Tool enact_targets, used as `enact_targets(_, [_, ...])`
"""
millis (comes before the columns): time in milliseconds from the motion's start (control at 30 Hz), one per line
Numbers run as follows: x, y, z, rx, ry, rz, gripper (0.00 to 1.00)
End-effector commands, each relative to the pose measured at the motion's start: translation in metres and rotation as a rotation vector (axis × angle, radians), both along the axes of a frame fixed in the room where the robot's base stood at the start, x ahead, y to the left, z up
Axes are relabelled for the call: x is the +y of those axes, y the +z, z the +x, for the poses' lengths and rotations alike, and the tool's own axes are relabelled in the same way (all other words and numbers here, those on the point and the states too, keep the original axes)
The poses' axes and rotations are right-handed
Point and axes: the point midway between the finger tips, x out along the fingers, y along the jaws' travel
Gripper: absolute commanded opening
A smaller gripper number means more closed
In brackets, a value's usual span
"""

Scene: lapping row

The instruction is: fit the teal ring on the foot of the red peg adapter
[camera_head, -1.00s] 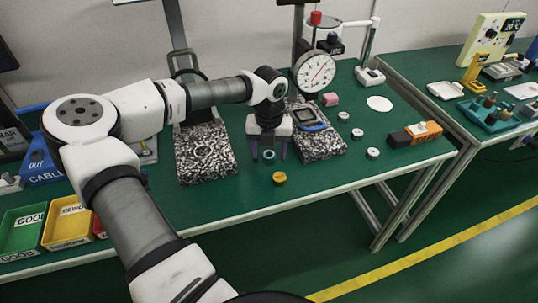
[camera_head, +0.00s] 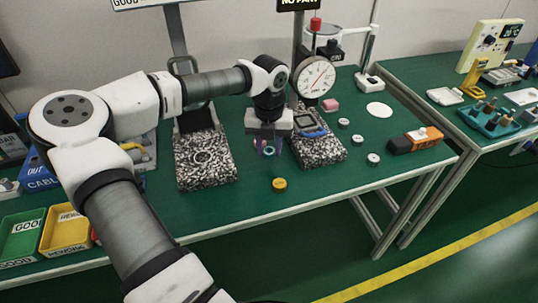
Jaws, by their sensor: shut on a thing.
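The teal ring (camera_head: 269,152) shows between the fingers of my gripper (camera_head: 269,150). My gripper points down over the green bench, between the two speckled plates, and is shut on the ring, seemingly a little above the bench top. The fingers are small and partly blurred here. I cannot surely pick out the red peg adapter. A red cylinder (camera_head: 315,24) tops a thin rod above the dial gauge, and a pink block (camera_head: 330,104) lies behind the right plate.
A left speckled plate (camera_head: 205,180) and a right speckled plate (camera_head: 322,155) flank my gripper. A yellow-topped round piece (camera_head: 279,185) stands in front. The dial gauge (camera_head: 317,77) stands behind right. Several small round pieces and an orange-black box (camera_head: 415,140) are right.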

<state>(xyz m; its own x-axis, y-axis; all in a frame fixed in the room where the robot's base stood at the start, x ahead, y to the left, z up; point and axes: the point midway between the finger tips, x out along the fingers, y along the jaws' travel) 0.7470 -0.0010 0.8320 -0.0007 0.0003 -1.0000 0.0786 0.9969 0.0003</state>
Motion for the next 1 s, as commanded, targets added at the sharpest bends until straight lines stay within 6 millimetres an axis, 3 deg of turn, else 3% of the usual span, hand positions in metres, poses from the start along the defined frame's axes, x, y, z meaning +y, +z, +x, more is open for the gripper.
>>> enact_targets(300, [0.001, 0.092, 0.001, -0.006, 0.002, 0.002, 0.11])
enact_targets(500, [0.0, 0.136, 0.0, -0.003, 0.0, 0.0, 0.11])
enact_targets(700, [0.0, 0.157, 0.0, -0.001, 0.001, 0.0, 0.11])
enact_targets(1000, [0.0, 0.162, 0.0, -0.001, 0.0, -0.001, 0.11])
